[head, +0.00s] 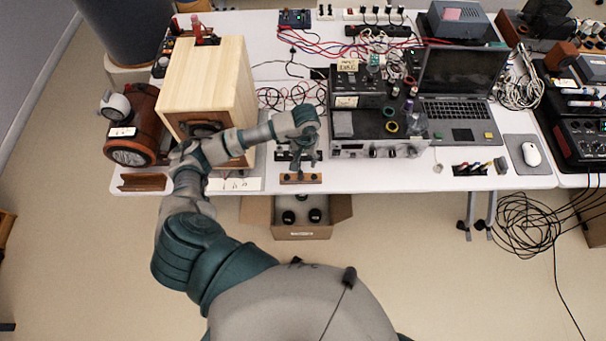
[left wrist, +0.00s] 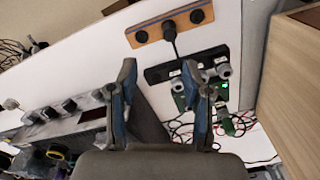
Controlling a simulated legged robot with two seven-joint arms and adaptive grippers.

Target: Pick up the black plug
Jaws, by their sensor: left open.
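A small wooden block (head: 301,178) lies at the table's front edge in the head view. It also shows in the left wrist view (left wrist: 152,33), with a black round-ended part, which looks like the black plug (left wrist: 169,32), at its middle. My left gripper (head: 306,160) is over the table just behind the block, fingers pointing down. In the left wrist view its two fingers (left wrist: 158,68) are apart with nothing between them, and the plug lies beyond the fingertips. The plug cannot be made out clearly in the head view. My right gripper is not in view.
A wooden speaker cabinet (head: 208,82) stands left of the gripper. An amplifier (head: 376,150) and a laptop (head: 460,90) stand to the right. A black strip with a green circuit board (left wrist: 201,95) lies close by. An open cardboard box (head: 301,232) is below the table edge.

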